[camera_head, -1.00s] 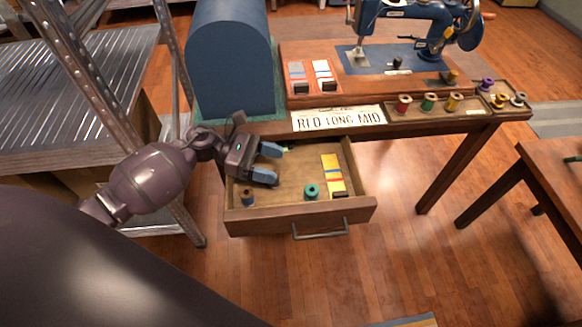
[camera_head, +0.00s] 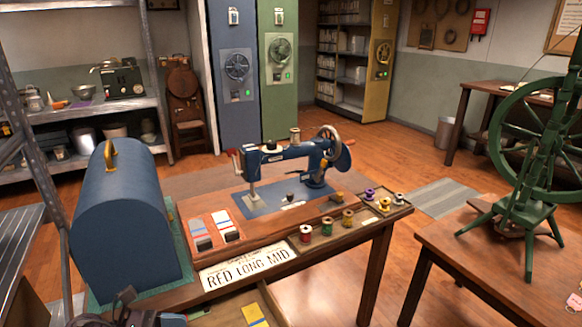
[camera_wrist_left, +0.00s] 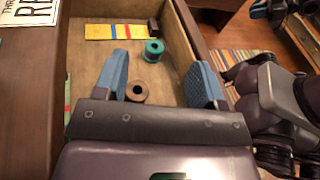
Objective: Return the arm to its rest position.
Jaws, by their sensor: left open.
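My left gripper (camera_wrist_left: 160,82) is open, its two blue fingers apart above the open wooden drawer (camera_wrist_left: 178,20). Between and beyond the fingers I see a brown spool (camera_wrist_left: 136,92), a teal spool (camera_wrist_left: 153,50) and a yellow striped card (camera_wrist_left: 115,31) on the drawer floor. Nothing shows gripped. In the head view only a dark part of the left arm shows at the bottom left edge, and the drawer is mostly cut off.
A metal shelf post (camera_head: 22,110) stands at left. A table with a green spinning wheel (camera_head: 527,150) is right.

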